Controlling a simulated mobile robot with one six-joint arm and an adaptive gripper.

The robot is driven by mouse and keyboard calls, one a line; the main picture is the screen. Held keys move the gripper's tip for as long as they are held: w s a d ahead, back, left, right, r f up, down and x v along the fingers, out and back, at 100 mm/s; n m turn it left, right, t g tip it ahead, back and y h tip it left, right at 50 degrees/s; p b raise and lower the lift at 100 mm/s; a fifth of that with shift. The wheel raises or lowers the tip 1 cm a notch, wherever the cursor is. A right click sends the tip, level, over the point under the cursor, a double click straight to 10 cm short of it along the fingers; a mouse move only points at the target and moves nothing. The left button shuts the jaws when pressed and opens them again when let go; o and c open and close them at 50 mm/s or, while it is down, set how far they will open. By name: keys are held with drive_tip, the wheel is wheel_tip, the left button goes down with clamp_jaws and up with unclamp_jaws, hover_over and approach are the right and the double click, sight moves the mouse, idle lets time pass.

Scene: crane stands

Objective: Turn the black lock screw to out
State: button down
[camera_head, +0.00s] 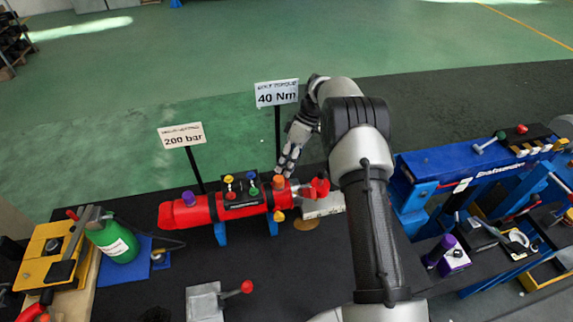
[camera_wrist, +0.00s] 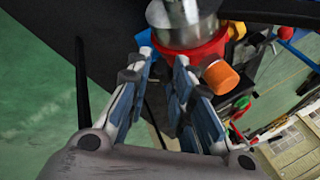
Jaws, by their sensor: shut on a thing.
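The red cylinder (camera_head: 200,214) lies on blue stands on the dark bench in the head view. Its red end collar (camera_wrist: 196,50) and bare metal rod (camera_wrist: 180,22) show at the top of the wrist view. An orange knob (camera_wrist: 220,76) stands out of the cylinder beside my fingers; it also shows in the head view (camera_head: 279,182). My gripper (camera_wrist: 164,62) reaches down to the collar, also seen in the head view (camera_head: 286,168). Its fingers are closed on a small dark part at the collar, which looks like the black lock screw. The fingertips mostly hide it, and its turn position cannot be read.
A "40 Nm" sign (camera_head: 276,93) stands close behind my gripper, and a "200 bar" sign (camera_head: 182,136) stands further left. A green bottle (camera_head: 115,243) is at the left. A blue machine (camera_head: 450,172) with loose tools is at the right.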

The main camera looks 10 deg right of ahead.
drive_tip(key=shift+n, duration=0.4)
drive_tip(key=c, duration=1.4)
unclamp_jaws()
wheel_tip(320, 180, up, 10)
